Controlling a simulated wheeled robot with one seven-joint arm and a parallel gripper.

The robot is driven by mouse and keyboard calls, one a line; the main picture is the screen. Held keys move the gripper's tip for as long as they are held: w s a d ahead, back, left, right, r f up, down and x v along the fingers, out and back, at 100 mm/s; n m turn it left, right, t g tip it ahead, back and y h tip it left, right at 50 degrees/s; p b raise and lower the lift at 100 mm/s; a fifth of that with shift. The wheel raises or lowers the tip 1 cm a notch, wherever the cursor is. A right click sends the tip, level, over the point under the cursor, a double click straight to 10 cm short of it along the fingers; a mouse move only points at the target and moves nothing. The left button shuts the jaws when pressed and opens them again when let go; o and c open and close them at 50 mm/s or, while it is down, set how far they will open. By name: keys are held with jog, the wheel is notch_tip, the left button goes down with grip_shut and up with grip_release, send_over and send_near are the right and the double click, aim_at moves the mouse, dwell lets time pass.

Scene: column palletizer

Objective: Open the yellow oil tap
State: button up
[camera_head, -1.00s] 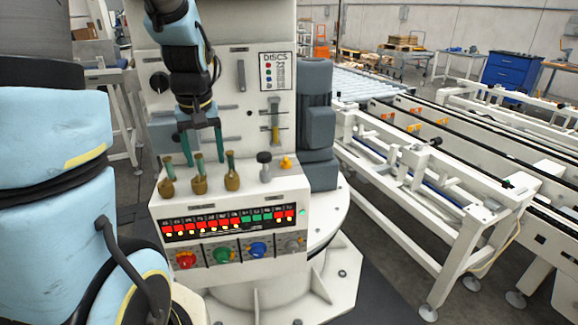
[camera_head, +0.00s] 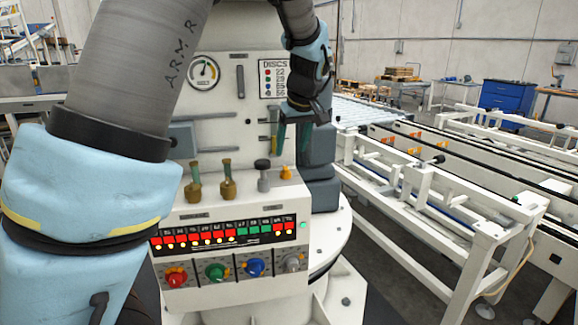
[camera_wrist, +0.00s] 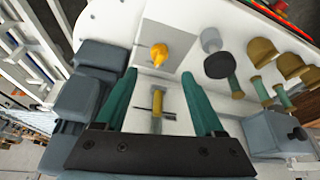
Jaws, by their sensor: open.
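A small yellow tap (camera_head: 287,172) stands at the right end of the console's top ledge. It also shows in the wrist view (camera_wrist: 159,54), just beyond my fingertips and between their lines. My gripper (camera_head: 292,150) is above the tap in the head view, with its teal fingers pointing down. In the wrist view my gripper (camera_wrist: 159,75) is open, with nothing held between the fingers. The fingers look apart from the tap.
A black-topped grey knob (camera_head: 263,175) stands close left of the tap, with brass levers (camera_head: 228,180) farther left. A slotted lever (camera_wrist: 157,105) shows between my fingers. Grey blocks (camera_head: 319,165) stand to the right. A button panel (camera_head: 225,235) is below.

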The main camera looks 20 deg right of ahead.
aim_at(286, 169)
jog(key=p+x, duration=0.1)
jog(key=x, duration=0.7)
jog(key=shift+f+p, duration=0.25)
jog(key=shift+p, duration=0.1)
jog(key=shift+c, duration=0.3)
grip_shut()
